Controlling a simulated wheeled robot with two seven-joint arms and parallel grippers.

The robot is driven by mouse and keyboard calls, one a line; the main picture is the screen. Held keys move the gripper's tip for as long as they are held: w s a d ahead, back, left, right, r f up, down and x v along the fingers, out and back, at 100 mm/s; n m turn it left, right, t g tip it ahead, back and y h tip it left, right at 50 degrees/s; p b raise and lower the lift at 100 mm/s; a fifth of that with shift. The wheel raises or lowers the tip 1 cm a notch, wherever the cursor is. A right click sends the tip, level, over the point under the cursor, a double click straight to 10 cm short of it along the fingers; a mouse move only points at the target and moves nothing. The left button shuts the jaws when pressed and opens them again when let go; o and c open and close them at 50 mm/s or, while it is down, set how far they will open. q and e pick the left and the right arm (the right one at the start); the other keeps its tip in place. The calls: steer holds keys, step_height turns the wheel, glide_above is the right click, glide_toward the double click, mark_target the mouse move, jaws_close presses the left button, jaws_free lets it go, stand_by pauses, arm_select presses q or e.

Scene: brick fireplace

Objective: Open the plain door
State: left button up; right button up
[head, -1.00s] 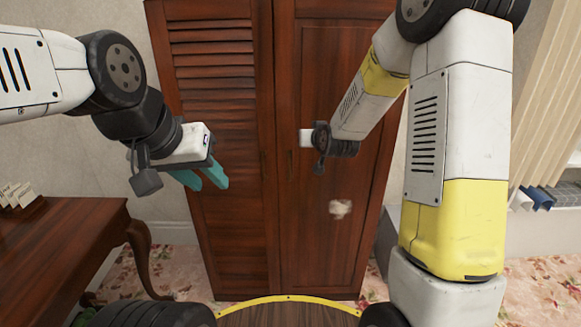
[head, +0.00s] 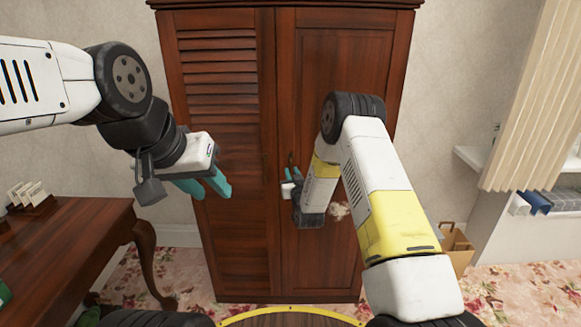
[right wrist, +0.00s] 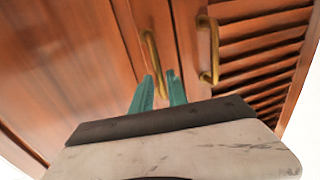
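The plain door (head: 345,80) is the smooth right-hand door of a dark wooden wardrobe and looks shut. Its brass handle (right wrist: 151,50) is upright near the inner edge; in the right wrist view this door is on the left. My right gripper (head: 293,170) is in front of the plain door near that handle. In the right wrist view its teal fingers (right wrist: 159,76) are apart, and the handle's near end shows between them; I cannot tell whether they touch it. My left gripper (head: 214,193) is open and empty, in front of the louvered door (head: 225,100).
The louvered door's handle (right wrist: 210,50) is close beside the plain door's handle. A wooden desk (head: 70,240) stands at the left. A paper bag (head: 455,248) and a white shelf (head: 490,165) are at the right. Floral carpet (head: 190,275) shows around the wardrobe.

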steer(key=shift+w+a, duration=0.15)
steer(key=shift+w, duration=0.55)
steer(key=shift+w+a, duration=0.15)
steer(key=shift+w, duration=0.5)
jaws_close()
stand_by(0.4)
